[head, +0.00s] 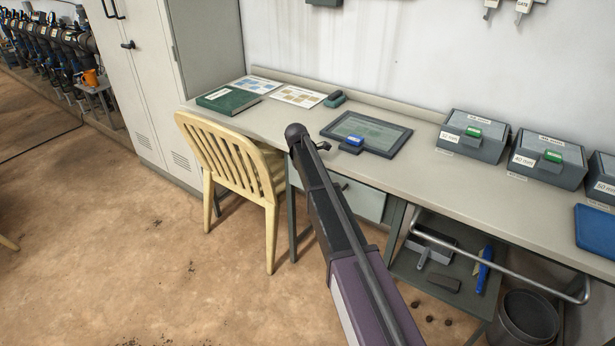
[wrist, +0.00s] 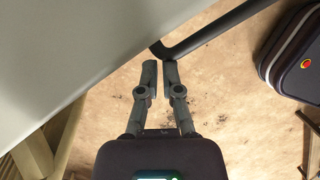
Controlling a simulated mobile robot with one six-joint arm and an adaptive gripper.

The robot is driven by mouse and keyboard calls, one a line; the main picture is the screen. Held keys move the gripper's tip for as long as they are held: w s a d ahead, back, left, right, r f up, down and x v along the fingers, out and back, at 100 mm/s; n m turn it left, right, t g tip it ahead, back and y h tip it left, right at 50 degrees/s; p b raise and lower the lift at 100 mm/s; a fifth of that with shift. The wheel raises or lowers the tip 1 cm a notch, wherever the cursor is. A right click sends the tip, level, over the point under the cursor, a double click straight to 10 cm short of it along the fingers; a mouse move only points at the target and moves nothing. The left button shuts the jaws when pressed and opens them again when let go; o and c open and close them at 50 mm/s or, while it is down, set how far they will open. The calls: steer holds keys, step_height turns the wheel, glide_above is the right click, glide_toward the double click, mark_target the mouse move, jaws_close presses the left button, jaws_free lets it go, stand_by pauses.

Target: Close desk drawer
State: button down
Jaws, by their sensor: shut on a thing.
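The desk drawer has a pale grey-green front (head: 367,204) below the desk top, partly hidden behind my arm in the head view. How far out it stands is hard to tell. In the wrist view, a large pale panel (wrist: 60,50), which looks like the drawer front, fills the upper left. A dark bent bar handle (wrist: 215,30) runs along its edge. My gripper (wrist: 161,68) has its two fingers nearly together at the bar's bent end and is shut on it. In the head view the fingertips are hidden behind my arm.
The desk top (head: 285,115) holds a green book (head: 228,100), a framed panel (head: 370,132) and grey boxes (head: 473,135). A wooden chair (head: 235,165) stands close left of the drawer. A metal rail (head: 500,262) and a bin (head: 527,318) lie right. The floor at left is open.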

steer(key=s+a+r+p, duration=0.2)
steer(key=a+r+p, duration=0.4)
steer(key=r+p, duration=0.3)
steer(key=shift+s+r, duration=0.15)
stand_by(0.7)
stand_by(0.6)
steer(key=s+d+r+m+y+p, duration=0.1)
steer(key=s+d+r+m+p, duration=0.2)
steer(key=s, duration=0.8)
steer(key=s+d+r+m+p, duration=0.3)
steer(key=s+d+m, duration=0.4)
steer(key=s+m, duration=0.4)
steer(key=s+d+r+m+g+y+p, duration=0.1)
steer(key=s+d+r+m+p, duration=0.3)
steer(key=s+m, duration=0.4)
steer(key=shift+s+d+y+p, duration=0.35)
steer(key=shift+s+d, duration=0.35)
steer(key=shift+s, duration=1.15)
